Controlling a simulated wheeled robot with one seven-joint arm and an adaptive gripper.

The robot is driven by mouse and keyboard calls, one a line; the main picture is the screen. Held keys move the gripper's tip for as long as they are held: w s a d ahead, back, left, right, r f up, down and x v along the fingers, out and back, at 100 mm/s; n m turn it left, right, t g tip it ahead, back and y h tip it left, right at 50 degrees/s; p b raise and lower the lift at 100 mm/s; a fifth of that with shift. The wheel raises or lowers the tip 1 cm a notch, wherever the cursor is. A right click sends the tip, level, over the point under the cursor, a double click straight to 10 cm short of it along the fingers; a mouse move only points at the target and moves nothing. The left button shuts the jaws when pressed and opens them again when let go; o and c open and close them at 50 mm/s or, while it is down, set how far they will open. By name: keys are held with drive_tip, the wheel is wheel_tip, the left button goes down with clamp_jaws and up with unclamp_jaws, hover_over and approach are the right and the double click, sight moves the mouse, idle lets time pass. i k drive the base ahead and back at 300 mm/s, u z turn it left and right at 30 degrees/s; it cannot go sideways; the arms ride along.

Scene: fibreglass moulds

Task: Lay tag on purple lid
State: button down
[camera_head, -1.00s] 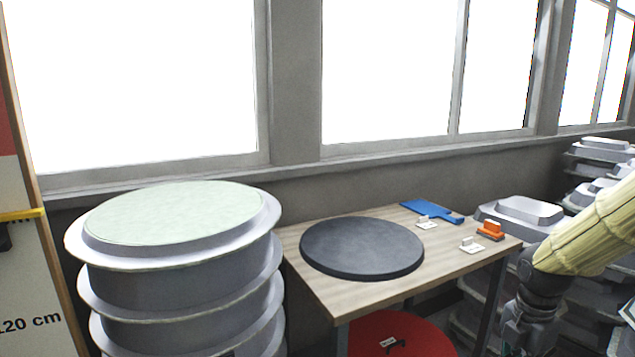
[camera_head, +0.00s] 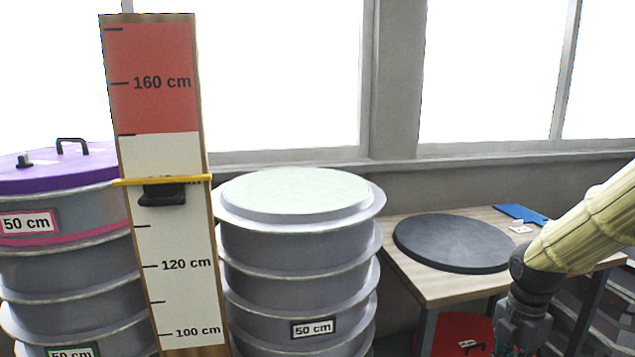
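The purple lid (camera_head: 70,170) tops a stack of grey ring moulds at the far left, cut by the picture edge. It bears a black handle and a small dark piece with a pale patch beside it. A small white tag (camera_head: 520,228) with a raised grip lies on the wooden table at the right, beside the blue paddle. My gripper (camera_head: 520,338) hangs low at the right, in front of the table and well away from the purple lid. Its fingertips are unclear, so its opening and any content cannot be told.
A height board (camera_head: 175,240) with a yellow slider stands between the purple-lidded stack and a pale-green-topped stack (camera_head: 300,190). The wooden table (camera_head: 420,287) holds a dark round disc (camera_head: 455,242) and a blue paddle (camera_head: 520,213). A red lid (camera_head: 450,335) is below it.

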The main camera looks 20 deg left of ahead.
sight(114, 156)
drive_tip(key=u, duration=1.45)
